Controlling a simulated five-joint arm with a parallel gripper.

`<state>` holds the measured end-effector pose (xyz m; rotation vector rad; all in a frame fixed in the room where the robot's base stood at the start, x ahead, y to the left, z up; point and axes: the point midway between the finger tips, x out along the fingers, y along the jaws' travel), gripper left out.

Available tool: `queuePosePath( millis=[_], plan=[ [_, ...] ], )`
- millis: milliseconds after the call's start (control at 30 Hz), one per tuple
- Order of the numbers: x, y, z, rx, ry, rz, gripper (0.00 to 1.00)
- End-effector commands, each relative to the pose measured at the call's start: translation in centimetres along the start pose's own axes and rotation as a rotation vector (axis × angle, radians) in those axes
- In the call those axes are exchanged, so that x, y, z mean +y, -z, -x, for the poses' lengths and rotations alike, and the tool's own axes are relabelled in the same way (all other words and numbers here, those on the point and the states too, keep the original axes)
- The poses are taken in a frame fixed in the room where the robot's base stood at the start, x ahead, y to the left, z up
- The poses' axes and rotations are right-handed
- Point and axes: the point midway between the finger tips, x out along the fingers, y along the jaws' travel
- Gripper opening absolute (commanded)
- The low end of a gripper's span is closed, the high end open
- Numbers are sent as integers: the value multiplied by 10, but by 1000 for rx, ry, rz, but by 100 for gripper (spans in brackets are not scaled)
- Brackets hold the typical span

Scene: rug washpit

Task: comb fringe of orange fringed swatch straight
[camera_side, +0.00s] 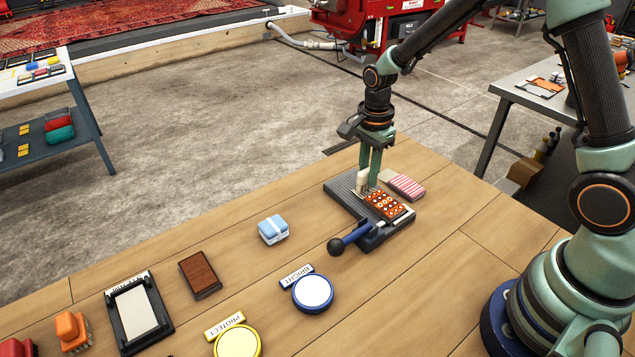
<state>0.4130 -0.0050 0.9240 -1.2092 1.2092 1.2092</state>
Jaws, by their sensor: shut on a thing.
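The orange swatch (386,207) with white and dark spots lies on a grey ribbed board (343,190), toward its near right end. Its pale fringe is at the far left edge, small and partly hidden by my gripper and the comb. A clamp with a blue lever and black knob (350,238) sits along the swatch's near edge. My gripper (371,178) points down over the board's far part, its green fingers shut on a pale comb (362,179). The comb is at or just above the fringe; I cannot tell whether it touches.
A red-and-white striped piece (405,186) lies right of the board. A light blue block (273,230), a brown block (200,274), a blue-rimmed disc (313,292), a yellow-rimmed disc (238,342), a black frame (139,312) and an orange brush (72,331) stand left.

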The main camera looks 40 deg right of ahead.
Motion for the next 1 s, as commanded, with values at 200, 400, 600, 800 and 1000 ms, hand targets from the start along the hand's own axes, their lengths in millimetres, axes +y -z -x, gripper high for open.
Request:
queuePosePath(
  millis=[200, 400, 600, 800, 1000],
  plan=[
    [0, 0, 0, 0, 1, 0, 0],
    [0, 0, -1, 0, 0, 0, 0],
    [0, 0, -3, 0, 0, 0, 0],
    [0, 0, -5, 0, 1, 0, 0],
    [0, 0, -7, 0, 1, 0, 0]
  ],
)
